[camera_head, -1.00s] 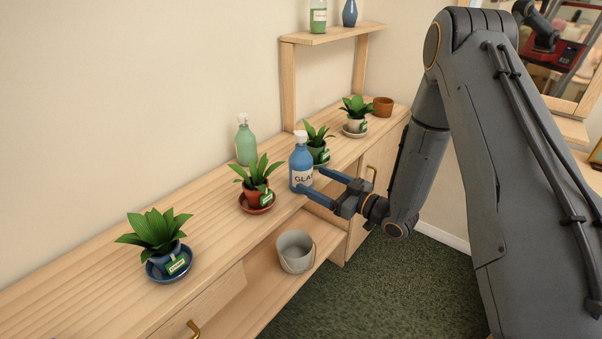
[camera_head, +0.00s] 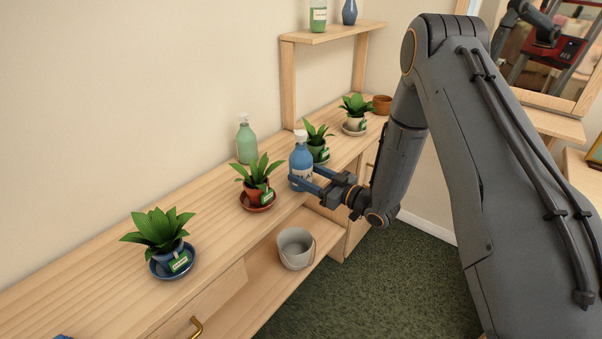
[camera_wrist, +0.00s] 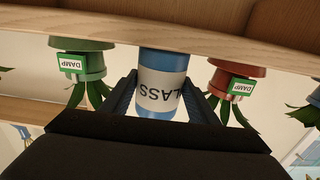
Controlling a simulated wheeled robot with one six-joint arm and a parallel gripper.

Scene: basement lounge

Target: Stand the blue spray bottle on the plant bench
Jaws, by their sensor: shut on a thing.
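The blue spray bottle (camera_head: 301,160) has a white spray head and a white label. It stands upright at the front edge of the wooden plant bench (camera_head: 215,200), between two potted plants. My gripper (camera_head: 304,180) is shut on the bottle at its lower part. In the wrist view the picture is upside down; the bottle (camera_wrist: 163,63) sits between the two fingers, its label partly legible as "LASS". Its base appears at or very near the bench surface (camera_wrist: 200,18); I cannot tell whether it touches.
A plant in a red pot (camera_head: 257,190) stands left of the bottle, a plant in a green pot (camera_head: 318,148) right behind it. A green spray bottle (camera_head: 246,140) stands at the wall. A grey bucket (camera_head: 296,248) sits on the lower shelf. The bench between the blue-potted plant (camera_head: 160,240) and red pot is clear.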

